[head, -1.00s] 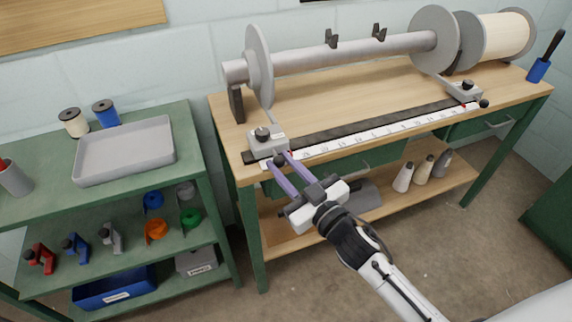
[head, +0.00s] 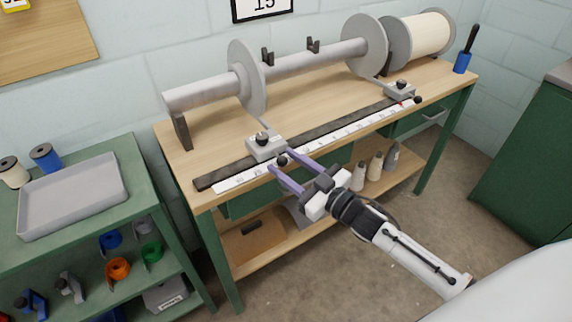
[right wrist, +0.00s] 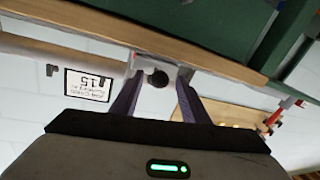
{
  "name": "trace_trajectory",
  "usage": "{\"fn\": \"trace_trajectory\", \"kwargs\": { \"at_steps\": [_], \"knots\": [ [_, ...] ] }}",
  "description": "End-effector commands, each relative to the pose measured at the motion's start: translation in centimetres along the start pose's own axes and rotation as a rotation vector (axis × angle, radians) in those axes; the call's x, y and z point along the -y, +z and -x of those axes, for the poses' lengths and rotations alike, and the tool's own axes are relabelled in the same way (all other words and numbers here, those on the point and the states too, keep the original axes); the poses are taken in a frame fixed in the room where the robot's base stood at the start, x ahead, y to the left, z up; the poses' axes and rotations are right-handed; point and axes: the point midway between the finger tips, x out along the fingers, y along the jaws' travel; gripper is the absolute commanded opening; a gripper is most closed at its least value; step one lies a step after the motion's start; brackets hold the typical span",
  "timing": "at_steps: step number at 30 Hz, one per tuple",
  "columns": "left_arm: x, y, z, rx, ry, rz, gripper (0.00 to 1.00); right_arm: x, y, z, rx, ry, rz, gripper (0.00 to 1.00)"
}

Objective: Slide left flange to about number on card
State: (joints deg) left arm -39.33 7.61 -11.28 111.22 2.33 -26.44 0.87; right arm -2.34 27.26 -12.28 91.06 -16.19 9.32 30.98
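The left flange (head: 247,80) is a grey disc on the grey shaft (head: 310,60), joined by an arm to a grey slider block (head: 266,148) on a dark rail (head: 222,176). A white number scale (head: 350,133) runs along the bench's front edge; its digits are too small to read. My right gripper (head: 280,162) is open, its purple fingers either side of the block's black ball knob (head: 282,160). The right wrist view shows the knob (right wrist: 158,79) between the fingers with gaps. The wall card (head: 263,8) reads 15, upside down in the right wrist view (right wrist: 88,84). My left gripper is out of view.
The right flange (head: 364,46) and its slider block (head: 400,90) are toward the rail's right end. A green shelf with a grey tray (head: 75,193) is at left.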

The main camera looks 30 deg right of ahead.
Motion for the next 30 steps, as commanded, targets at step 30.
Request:
{"fn": "trace_trajectory", "kwargs": {
  "at_steps": [30],
  "knots": [
    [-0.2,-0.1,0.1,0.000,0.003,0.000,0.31,0.0,0.0,10.1,0.000,0.000,0.000,0.41]
  ]
}}
